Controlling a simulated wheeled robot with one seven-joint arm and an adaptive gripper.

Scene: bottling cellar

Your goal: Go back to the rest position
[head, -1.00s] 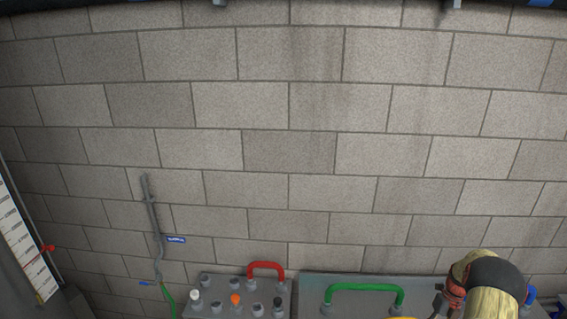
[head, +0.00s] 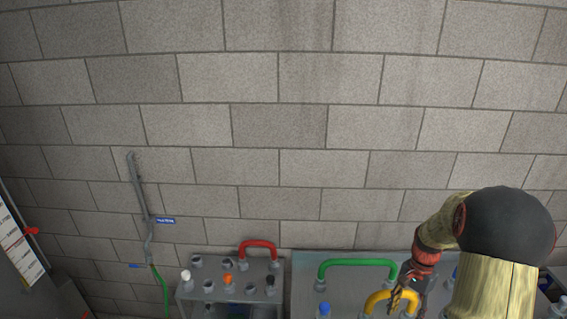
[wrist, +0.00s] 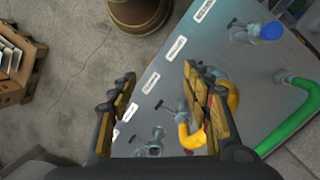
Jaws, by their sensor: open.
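My gripper (wrist: 152,112) is open in the wrist view, its two fingers spread apart with nothing between them. It is over a grey panel (wrist: 185,62) with white labels and pipe fittings. A yellow bent pipe (wrist: 188,137) lies beyond the right finger and is partly hidden by it. In the head view my gripper (head: 405,296) is at the lower right, in front of the yellow pipe (head: 378,297) and below my black and wood-coloured arm.
A green pipe (head: 357,263) and a red pipe (head: 258,244) arch over grey stands. A block wall (head: 280,130) fills the background. A gauge board (head: 20,245) stands at far left. In the wrist view a wooden crate (wrist: 22,65) sits left on bare concrete floor (wrist: 75,40).

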